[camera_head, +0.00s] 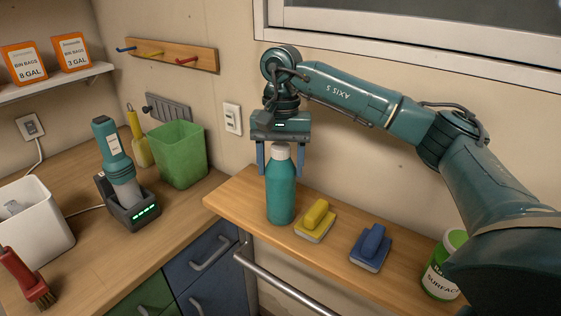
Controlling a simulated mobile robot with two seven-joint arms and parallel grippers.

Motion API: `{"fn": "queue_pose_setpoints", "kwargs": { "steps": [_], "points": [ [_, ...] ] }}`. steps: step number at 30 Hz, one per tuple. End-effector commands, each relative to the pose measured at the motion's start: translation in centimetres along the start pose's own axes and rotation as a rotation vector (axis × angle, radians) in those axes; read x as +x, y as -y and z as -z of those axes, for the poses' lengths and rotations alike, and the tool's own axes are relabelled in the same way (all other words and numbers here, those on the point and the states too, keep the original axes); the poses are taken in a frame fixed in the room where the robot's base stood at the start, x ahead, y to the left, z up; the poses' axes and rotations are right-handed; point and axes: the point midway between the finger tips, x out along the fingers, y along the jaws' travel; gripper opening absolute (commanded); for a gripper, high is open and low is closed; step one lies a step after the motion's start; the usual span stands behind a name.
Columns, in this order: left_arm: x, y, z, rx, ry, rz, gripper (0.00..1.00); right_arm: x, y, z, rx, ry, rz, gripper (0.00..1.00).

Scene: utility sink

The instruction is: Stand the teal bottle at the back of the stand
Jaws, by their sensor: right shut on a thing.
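The teal bottle (281,195) with a white cap is upright at the left part of the wooden stand (236,200), left of the yellow-handled brush. My right gripper (281,165) comes down from above, with its blue fingers on either side of the bottle's cap and shoulder, shut on it. The bottle's base is at the stand's top; I cannot tell whether it rests there or hangs just above. My left gripper is not in view.
On the stand are a yellow brush (316,219), a blue brush (371,246) and a green-lidded tub (441,272), partly behind my right arm. On the left counter are a green bin (180,154), a flashlight in its charger (133,204), a white bin (35,225) and a red brush (25,277).

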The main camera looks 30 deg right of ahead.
Motion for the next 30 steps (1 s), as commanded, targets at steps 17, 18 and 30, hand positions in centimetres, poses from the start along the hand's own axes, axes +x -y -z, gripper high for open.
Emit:
{"fn": "queue_pose_setpoints", "kwargs": {
  "steps": [17, 18, 30],
  "points": [
    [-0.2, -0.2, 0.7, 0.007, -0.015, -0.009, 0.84, 0.1, 0.0, 0.0, 0.000, 0.000, 0.000, 0.80],
    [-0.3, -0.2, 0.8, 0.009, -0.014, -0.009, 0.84, -0.2, 0.0, 0.0, 0.000, 0.000, 0.000, 0.80],
    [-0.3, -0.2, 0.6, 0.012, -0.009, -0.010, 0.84, -7.6, 0.1, 0.0, 0.000, -0.004, 0.001, 0.80]
  ]
}}
